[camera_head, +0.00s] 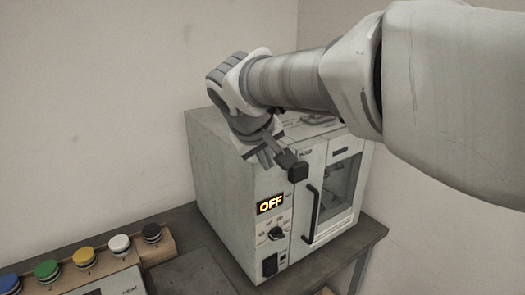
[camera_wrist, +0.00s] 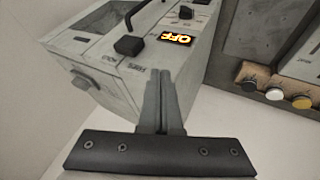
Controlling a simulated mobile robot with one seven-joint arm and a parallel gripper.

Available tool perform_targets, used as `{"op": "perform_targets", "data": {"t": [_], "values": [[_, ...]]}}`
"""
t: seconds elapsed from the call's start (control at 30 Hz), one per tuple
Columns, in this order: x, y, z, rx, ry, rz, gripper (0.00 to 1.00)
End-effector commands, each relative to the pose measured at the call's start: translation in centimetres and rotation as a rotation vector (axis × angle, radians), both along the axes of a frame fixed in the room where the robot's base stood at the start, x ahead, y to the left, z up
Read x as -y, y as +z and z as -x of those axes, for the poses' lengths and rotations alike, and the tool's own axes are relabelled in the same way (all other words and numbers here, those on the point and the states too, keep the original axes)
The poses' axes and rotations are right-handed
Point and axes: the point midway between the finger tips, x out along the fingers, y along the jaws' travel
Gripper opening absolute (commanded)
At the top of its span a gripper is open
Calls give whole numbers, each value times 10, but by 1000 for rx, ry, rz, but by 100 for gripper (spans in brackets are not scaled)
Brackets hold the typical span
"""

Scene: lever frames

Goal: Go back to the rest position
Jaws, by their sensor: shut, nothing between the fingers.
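My gripper (camera_head: 268,148) is above the top front-left edge of a white box-shaped appliance (camera_head: 222,180). In the wrist view my gripper (camera_wrist: 162,76) has its fingers pressed together with nothing between them. The appliance (camera_wrist: 110,75) lies beyond the fingers there. A dark square knob (camera_head: 298,171) on a lever sits at the top of its front, close to the gripper; it also shows in the wrist view (camera_wrist: 128,45). I cannot tell whether the fingers touch the lever. The display (camera_head: 270,204) reads OFF.
The appliance stands on a grey table (camera_head: 372,232). Its glass door (camera_head: 337,190) with a black handle (camera_head: 312,213) looks closed. A dial (camera_head: 277,233) and a switch (camera_head: 270,265) are below the display. A wooden block (camera_head: 150,243) with coloured buttons is at left. Walls stand behind.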

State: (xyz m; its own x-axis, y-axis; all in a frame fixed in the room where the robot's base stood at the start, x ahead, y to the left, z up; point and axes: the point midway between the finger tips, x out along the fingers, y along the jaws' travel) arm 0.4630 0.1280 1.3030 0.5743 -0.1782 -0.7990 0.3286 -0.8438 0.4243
Motion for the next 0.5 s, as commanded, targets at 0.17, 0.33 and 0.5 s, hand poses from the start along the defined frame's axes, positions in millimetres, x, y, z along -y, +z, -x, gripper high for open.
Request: {"op": "perform_targets", "data": {"t": [0.17, 0.33, 0.5], "values": [[3, 0, 2, -1, -4, -3, 0], [33, -2, 28, -22, -56, -47, 0], [81, -15, 85, -57, -154, -144, 0]]}}
